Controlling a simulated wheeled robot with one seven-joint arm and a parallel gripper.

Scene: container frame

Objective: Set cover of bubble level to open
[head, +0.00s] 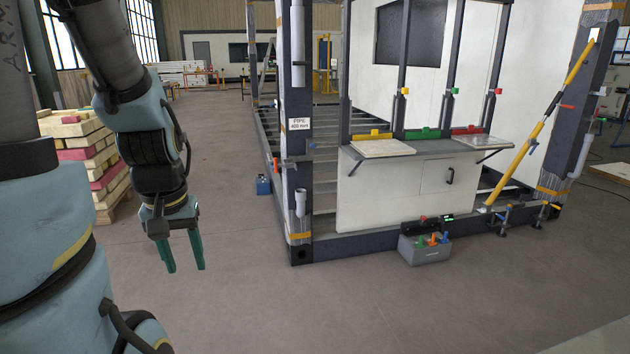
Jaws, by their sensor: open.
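My gripper (186,268) hangs at the left with its two green fingers apart, pointing down and empty. It is over open floor, well left of the container frame (375,243) and touching nothing. I cannot pick out the bubble level or its cover for certain. A small black device with a green lit patch (447,218) sits at the frame's lower front edge, too small to read. A yellow and black diagonal brace (545,122) leans against the right post.
Stacked timber (85,150) stands behind my arm. The floor between my gripper and the frame is clear.

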